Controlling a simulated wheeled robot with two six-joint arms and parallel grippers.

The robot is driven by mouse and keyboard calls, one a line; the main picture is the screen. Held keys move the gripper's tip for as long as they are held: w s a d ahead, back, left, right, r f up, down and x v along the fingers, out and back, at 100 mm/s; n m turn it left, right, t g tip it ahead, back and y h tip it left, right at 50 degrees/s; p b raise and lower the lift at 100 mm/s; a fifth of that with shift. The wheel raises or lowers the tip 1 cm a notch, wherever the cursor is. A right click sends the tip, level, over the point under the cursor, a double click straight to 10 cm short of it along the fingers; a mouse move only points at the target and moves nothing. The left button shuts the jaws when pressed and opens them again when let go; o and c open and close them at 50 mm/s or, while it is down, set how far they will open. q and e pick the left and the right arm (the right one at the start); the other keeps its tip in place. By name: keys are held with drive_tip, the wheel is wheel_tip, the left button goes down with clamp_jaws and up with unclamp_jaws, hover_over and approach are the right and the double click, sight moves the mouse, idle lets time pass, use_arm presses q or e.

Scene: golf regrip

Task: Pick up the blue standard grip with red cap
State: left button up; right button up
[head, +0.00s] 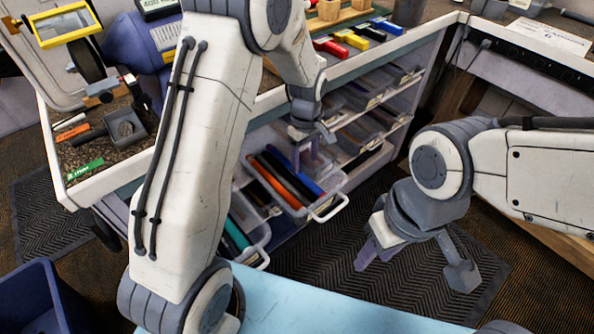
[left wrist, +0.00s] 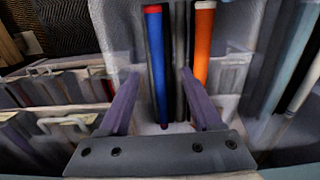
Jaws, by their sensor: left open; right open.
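The blue grip (left wrist: 158,65) with its red cap (left wrist: 152,9) lies in a clear pull-out bin (head: 333,207), beside a dark grip (left wrist: 178,50) and an orange grip (left wrist: 203,45). In the head view, part of the blue grip (head: 305,180) shows below my left gripper (head: 305,155). My left gripper is open above the bin; in the left wrist view its purple fingers (left wrist: 158,85) appear either side of the blue and dark grips. I cannot tell its height above them. My right gripper (head: 412,262) is open and empty, over the floor mat.
Shelves with more clear bins (head: 375,130) stand behind and right of my left gripper. Another bin with a teal grip (head: 236,233) is at lower left. The bench top (head: 85,155) holds tools. A pale blue surface (head: 310,305) is in front.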

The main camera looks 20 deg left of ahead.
sight(306, 178)
use_arm(q)
wheel_tip(306, 178, down, 8)
drive_tip(key=shift+w+d+r, duration=0.15)
idle(0.3)
drive_tip(key=shift+c, duration=0.3)
clamp_jaws()
